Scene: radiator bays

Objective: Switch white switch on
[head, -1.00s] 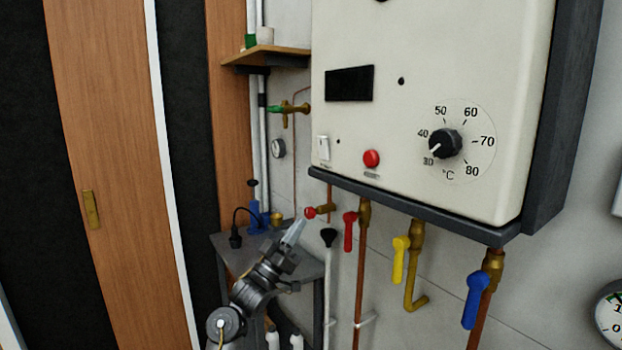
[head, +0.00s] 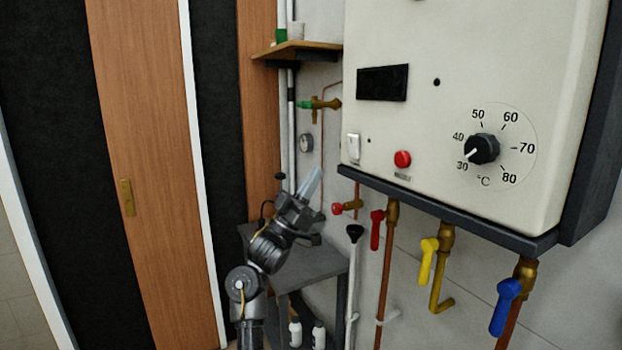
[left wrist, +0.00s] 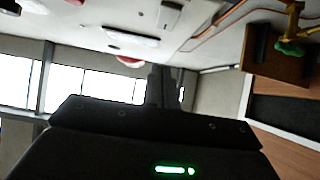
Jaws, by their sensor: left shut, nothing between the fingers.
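The white switch (head: 353,147) is a small upright rocker at the lower left of the cream boiler front (head: 440,60). Which way it is tipped is too small to tell. In the left wrist view a white switch (left wrist: 169,14) shows at the top edge, partly cut off. My left gripper (head: 314,181) is shut and empty, its pale fingers pointing up, left of and below the switch in the head view and apart from it. The fingers also show in the left wrist view (left wrist: 165,84). My right gripper is not in view.
A red button (head: 402,159) and a black dial (head: 482,149) are right of the switch. Red (head: 377,229), yellow (head: 428,256) and blue (head: 506,306) valve handles hang below the boiler. A small shelf (head: 290,49) is at upper left; a grey table (head: 315,266) stands behind my arm.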

